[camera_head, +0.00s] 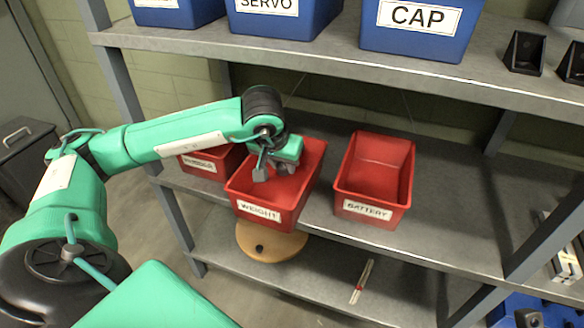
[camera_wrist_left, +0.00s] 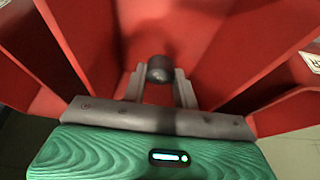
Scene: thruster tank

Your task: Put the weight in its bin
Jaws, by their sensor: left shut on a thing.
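The red bin labelled WEIGHT (camera_head: 258,212) stands on the middle shelf, at the centre of the head view. My left gripper (camera_head: 272,170) reaches over its open top, with the fingers pointing down into it. In the left wrist view the gripper (camera_wrist_left: 160,85) is shut on a small dark grey rounded weight (camera_wrist_left: 160,68). The red walls of the bin (camera_wrist_left: 250,50) surround the fingers there. Whether the weight touches the bin floor cannot be told. In the head view the gripper hides most of the weight. My right gripper is not in view.
A red bin labelled BATTERY (camera_head: 375,170) stands just right, empty as far as visible. Another red bin (camera_head: 205,165) stands left, partly behind my arm. Blue bins, one labelled CAP (camera_head: 412,28), stand on the shelf above. A round tan object (camera_head: 270,243) lies below.

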